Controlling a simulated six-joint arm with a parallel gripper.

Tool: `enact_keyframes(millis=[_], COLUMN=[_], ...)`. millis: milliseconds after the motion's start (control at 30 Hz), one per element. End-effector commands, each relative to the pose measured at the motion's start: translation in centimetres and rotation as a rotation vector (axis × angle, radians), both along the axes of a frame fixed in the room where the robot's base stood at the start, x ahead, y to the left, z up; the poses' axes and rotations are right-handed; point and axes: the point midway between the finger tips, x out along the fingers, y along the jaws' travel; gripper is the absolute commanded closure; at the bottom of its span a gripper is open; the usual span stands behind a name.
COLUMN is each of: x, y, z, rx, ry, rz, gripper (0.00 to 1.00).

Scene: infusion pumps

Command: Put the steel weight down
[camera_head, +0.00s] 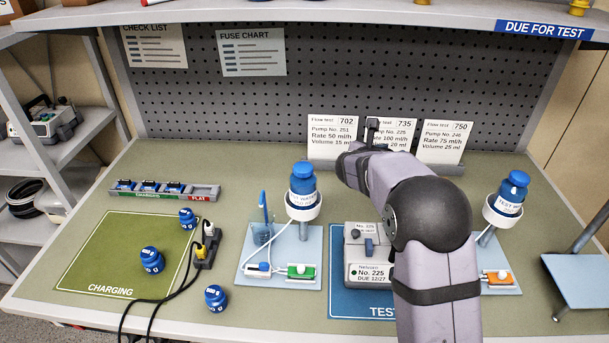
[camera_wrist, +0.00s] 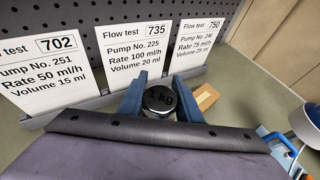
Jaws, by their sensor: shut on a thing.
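The steel weight (camera_wrist: 159,100) is a shiny round piece with a dark top marked "kg", seen in the wrist view. My gripper (camera_wrist: 158,93) has its two blue fingers on either side of it and is shut on it. They are just in front of the flow test cards, near the 735 card (camera_wrist: 148,49). Whether the weight touches the bench cannot be told. In the head view my arm hides the weight and the fingers.
A small brown block (camera_wrist: 206,97) lies right of the weight. A pump (camera_head: 359,275) sits on the blue test mat (camera_head: 345,306), partly behind my arm. Blue-capped stands (camera_head: 302,185) (camera_head: 508,198) rise on both sides. The green charging mat (camera_head: 95,265) is at left.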

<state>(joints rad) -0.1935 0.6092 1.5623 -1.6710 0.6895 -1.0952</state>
Motion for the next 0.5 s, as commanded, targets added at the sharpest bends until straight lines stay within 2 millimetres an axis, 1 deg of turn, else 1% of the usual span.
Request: enact_keyframes(millis=[33,167,267,367,500], x=[0.1,0.2,0.1,0.1,0.1], y=[0.0,0.0,0.0,0.0,0.0], z=[0.8,1.9,3.5,4.2,6.0], rx=[-0.002,-0.001,0.000,-0.001,0.000], ry=[-0.011,-0.012,-0.016,-0.012,-0.013], rz=[0.000,0.000,0.000,0.000,0.000], gripper=[1.00,1.00,1.00,1.00,1.00])
